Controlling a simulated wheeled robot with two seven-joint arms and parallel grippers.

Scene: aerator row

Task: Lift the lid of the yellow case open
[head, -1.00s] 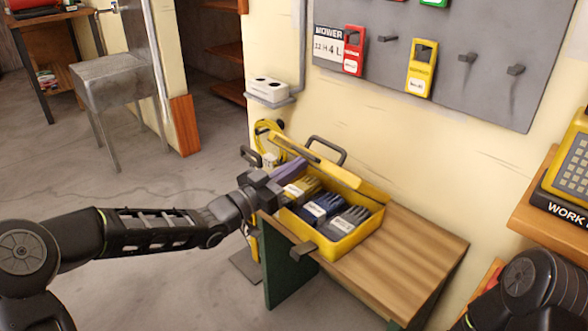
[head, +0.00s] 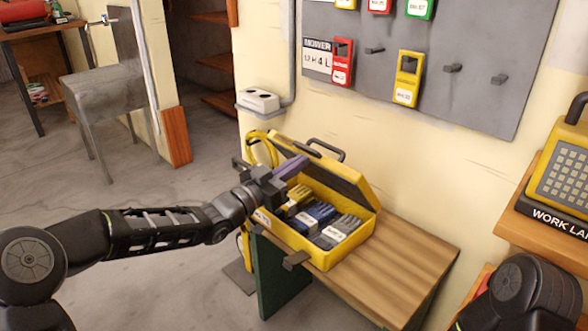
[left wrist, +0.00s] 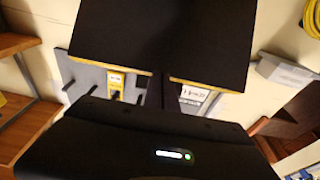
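The yellow case (head: 299,243) stands on the wooden bench with its lid (head: 338,181) raised and its dark inner face showing. Packed gloves (head: 322,214) lie inside. My left gripper (head: 297,165) is at the left end of the case, its narrow purple fingers together and reaching under the raised lid. In the left wrist view, the lid's dark inner face (left wrist: 205,40) with a yellow edge fills the upper middle, with the thin fingers (left wrist: 154,91) in front of it. Whether the fingertips touch the lid is unclear. My right gripper is out of view.
The wooden bench (head: 400,257) has clear room right of the case. A wall with a grey tool board (head: 440,115) is close behind. A white outlet box (head: 259,101) and yellow hose (head: 262,149) are at the left. A work lamp (head: 560,172) stands on the right shelf.

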